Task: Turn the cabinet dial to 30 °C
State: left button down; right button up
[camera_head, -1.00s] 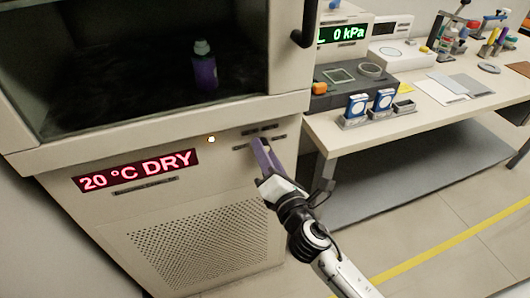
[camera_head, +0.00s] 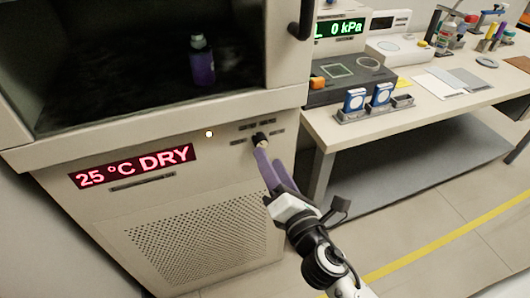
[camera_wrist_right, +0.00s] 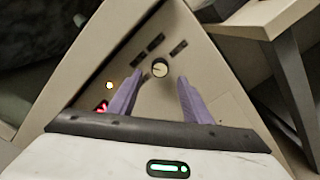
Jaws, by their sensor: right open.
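The cabinet (camera_head: 60,215) stands at the left with a red display (camera_head: 133,167) that reads 25 °C DRY. The dial (camera_head: 260,138) is a small dark knob with a pale face on the front panel, among short dark label marks. It also shows in the right wrist view (camera_wrist_right: 160,68), uncovered, ahead of and between the fingers. My right gripper (camera_head: 268,155) is open, its purple fingers pointing at the dial from just below. In the right wrist view my right gripper (camera_wrist_right: 157,95) has its fingers apart with nothing between them. My left gripper is not in view.
A purple bottle (camera_head: 202,62) stands inside the cabinet's dark chamber. A dark handle (camera_head: 303,20) sticks out at the cabinet's upper right. A bench (camera_head: 440,118) with instruments and blue-framed items stands close on the right. The floor in front is clear.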

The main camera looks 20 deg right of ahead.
jog(key=shift+s+b, duration=0.35)
jog(key=shift+s, duration=1.95)
jog(key=s+f+m+g, duration=0.3)
jog(key=s+f+m, duration=0.2)
jog(key=f+m, duration=0.3)
jog(key=s+f+m+g+y, duration=0.1)
jog(key=s+f+m+g, duration=0.2)
jog(key=s+f+m, duration=0.2)
jog(key=s+f+m+g+y, duration=0.1)
jog(key=s+f+m+g, duration=0.2)
jog(key=f+m, duration=0.7)
jog(key=shift+s+a+f+m, duration=0.2)
jog(key=shift+s+f+m, duration=0.2)
jog(key=shift+s+f, duration=0.7)
jog(key=shift+s+r, duration=0.15)
